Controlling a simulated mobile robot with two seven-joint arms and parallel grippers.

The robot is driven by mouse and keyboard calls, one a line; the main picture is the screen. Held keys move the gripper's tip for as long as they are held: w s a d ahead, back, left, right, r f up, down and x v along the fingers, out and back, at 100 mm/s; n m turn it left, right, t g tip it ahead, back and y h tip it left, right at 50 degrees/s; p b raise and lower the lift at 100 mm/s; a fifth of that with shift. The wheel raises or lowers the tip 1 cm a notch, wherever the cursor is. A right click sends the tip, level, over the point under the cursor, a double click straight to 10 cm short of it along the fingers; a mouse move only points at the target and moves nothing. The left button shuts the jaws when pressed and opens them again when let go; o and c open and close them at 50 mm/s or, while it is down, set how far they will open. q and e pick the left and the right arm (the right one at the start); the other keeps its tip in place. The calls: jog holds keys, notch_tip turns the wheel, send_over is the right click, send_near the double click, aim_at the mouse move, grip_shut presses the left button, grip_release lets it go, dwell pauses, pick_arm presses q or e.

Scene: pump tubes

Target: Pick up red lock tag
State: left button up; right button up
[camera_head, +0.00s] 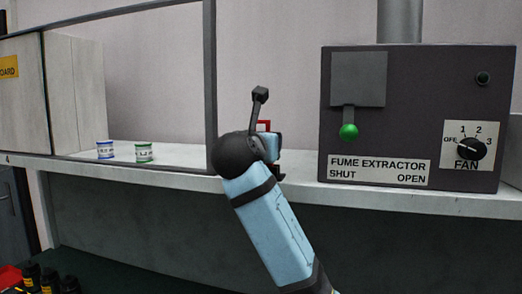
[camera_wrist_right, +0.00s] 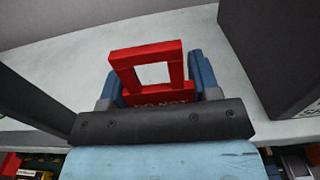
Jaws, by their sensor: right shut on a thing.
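The red lock tag (camera_head: 265,125) shows as a small red loop behind my right arm in the head view. In the right wrist view the tag (camera_wrist_right: 158,98) has an open square red loop and a lower plate with partly visible "DO NOT" lettering. My right gripper (camera_head: 273,147) is shut on the tag. In the right wrist view the blue fingers of the gripper (camera_wrist_right: 157,82) are on either side of it. My wrist hides the lower part of the tag. I cannot tell whether the tag touches the white shelf. My left gripper is not in view.
The dark fume extractor box (camera_head: 380,125) with a green-knobbed lever (camera_head: 349,131) and fan dial (camera_head: 471,148) stands right of my gripper. A grey frame post (camera_head: 210,80) is at left.

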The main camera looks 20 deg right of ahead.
notch_tip(320, 180, up, 20)
jog(key=b, duration=0.1)
dwell(0.5)
dwell(0.6)
